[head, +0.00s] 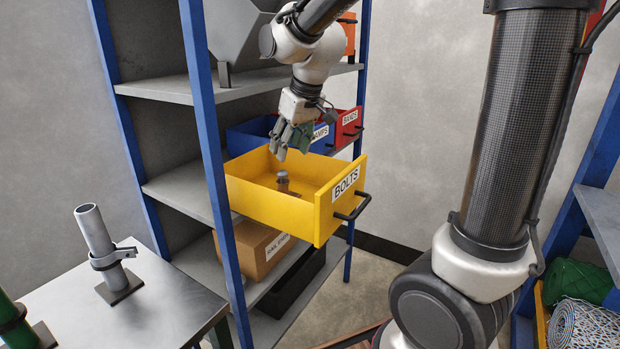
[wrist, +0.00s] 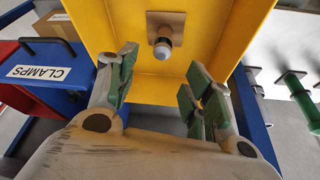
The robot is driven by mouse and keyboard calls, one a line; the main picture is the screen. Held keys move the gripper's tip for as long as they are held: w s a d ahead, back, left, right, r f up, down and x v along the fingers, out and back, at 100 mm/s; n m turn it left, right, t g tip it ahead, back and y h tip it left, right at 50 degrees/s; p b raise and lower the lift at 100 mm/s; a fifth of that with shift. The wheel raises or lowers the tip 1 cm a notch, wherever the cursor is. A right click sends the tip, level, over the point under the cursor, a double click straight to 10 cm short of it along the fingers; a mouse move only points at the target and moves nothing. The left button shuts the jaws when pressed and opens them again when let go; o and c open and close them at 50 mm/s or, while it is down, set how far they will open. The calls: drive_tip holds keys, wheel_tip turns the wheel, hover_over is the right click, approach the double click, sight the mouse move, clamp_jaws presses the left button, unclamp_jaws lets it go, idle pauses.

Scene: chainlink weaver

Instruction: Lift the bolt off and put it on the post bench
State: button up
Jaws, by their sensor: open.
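The bolt (head: 283,181) stands upright inside the yellow drawer (head: 283,221) labelled BOLTS, which is pulled out from the shelf. In the wrist view the bolt (wrist: 162,46) shows a pale rounded end and sits on a brown square plate. My gripper (head: 291,150) hangs above the drawer, over the bolt and apart from it. In the wrist view its green-padded fingers (wrist: 158,75) are spread and empty, with the bolt ahead between them. The post bench (head: 160,296) is the metal table at the lower left, bearing a grey post (head: 96,232) with a clamp.
A blue CLAMPS drawer (wrist: 60,68) and a red drawer (head: 349,121) lie behind the yellow one. The blue shelf upright (head: 211,150) stands between the drawer and the bench. A cardboard box (head: 258,250) is below. The bench's front middle is clear.

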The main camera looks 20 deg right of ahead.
sight(282, 170)
drive_tip(key=x, duration=0.8)
drive_tip(key=shift+a+r, duration=0.1)
clamp_jaws()
